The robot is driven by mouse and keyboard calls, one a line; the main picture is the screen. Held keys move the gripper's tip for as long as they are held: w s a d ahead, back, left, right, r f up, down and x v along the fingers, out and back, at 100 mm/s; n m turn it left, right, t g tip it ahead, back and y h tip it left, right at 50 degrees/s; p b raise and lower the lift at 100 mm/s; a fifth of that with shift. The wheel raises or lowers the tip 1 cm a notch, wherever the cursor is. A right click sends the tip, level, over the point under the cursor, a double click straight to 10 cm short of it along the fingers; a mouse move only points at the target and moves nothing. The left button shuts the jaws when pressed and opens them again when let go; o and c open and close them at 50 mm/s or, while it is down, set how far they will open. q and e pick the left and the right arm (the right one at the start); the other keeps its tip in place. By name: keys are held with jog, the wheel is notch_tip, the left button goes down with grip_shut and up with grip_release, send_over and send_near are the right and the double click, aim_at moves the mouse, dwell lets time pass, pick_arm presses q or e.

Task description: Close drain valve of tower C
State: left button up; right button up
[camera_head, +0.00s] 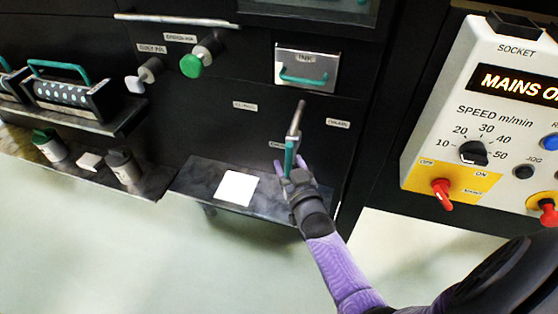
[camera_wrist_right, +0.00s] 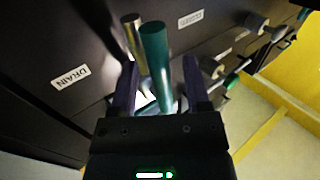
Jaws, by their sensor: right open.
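The drain valve has a teal lever (camera_head: 289,157) beside a metal rod (camera_head: 297,118) on the dark panel, just above a ledge. In the right wrist view the teal lever (camera_wrist_right: 155,62) stands between the fingers, with the metal rod (camera_wrist_right: 133,38) to its left. A DRAIN label (camera_wrist_right: 72,77) is on the panel at left. My right gripper (camera_head: 284,168) is open around the teal lever; I cannot tell whether either finger touches it. The lever's lower end is partly hidden by the gripper. My left gripper is not in view.
An INK drawer (camera_head: 306,70) with a teal handle is above. A green knob (camera_head: 192,66) sits at upper left. A white card (camera_head: 237,188) lies on the ledge (camera_head: 192,180). A control box (camera_head: 480,110) with red switches stands at right.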

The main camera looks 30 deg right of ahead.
jog(key=shift+b+x, duration=0.4)
jog(key=shift+x, duration=0.95)
grip_shut()
jog(key=shift+f, duration=0.1)
dwell(0.3)
